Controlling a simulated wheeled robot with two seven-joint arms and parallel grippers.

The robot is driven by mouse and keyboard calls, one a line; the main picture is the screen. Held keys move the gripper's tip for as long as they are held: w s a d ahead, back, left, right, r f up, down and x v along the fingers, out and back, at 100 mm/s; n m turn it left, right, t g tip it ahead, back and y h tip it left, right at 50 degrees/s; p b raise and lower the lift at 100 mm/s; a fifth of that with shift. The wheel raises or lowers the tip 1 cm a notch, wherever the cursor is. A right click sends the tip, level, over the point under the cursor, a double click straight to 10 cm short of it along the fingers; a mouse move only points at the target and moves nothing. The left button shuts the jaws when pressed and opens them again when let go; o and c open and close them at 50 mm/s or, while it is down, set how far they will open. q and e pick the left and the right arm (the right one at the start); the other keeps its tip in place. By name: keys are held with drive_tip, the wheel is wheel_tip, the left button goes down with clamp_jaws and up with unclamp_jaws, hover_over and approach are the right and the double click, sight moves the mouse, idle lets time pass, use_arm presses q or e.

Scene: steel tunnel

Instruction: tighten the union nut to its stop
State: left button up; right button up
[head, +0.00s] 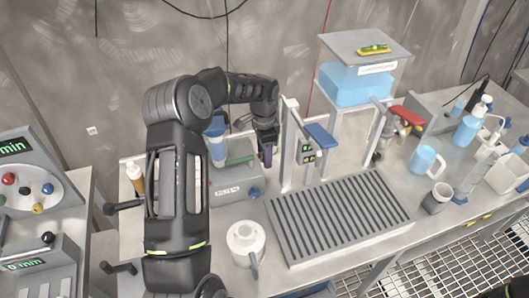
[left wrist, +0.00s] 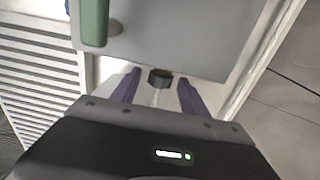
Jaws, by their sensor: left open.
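The union nut (left wrist: 160,78) looks like a small dark faceted nut with a brassy top in the left wrist view. It lies between the two purple-grey fingers of my left gripper (left wrist: 158,92), near their tips. The fingers are open, with a visible gap on both sides of the nut. A pale, thin pipe shows below it. In the head view my left gripper (head: 266,155) points down between a grey box and an upright post, and the nut is hidden there. How far the nut is turned cannot be told.
A grey box (head: 233,185) with a green handle (left wrist: 93,22) stands close beside my left gripper. A slatted drip tray (head: 335,215), a blue-handled tap (head: 320,135) and a white jug (head: 245,240) are nearby. A blue tank (head: 355,85) stands behind.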

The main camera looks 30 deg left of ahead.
use_arm(q)
clamp_jaws()
idle(0.4)
drive_tip(key=shift+a, duration=0.1)
drive_tip(key=shift+w+g+h+p, duration=0.1)
drive_tip(key=shift+g+h+p, duration=0.3)
drive_tip(key=shift+p, duration=0.05)
drive_tip(key=shift+a+g+h, duration=0.1)
drive_tip(key=shift+g+h, duration=0.4)
drive_tip(key=shift+h, duration=0.2)
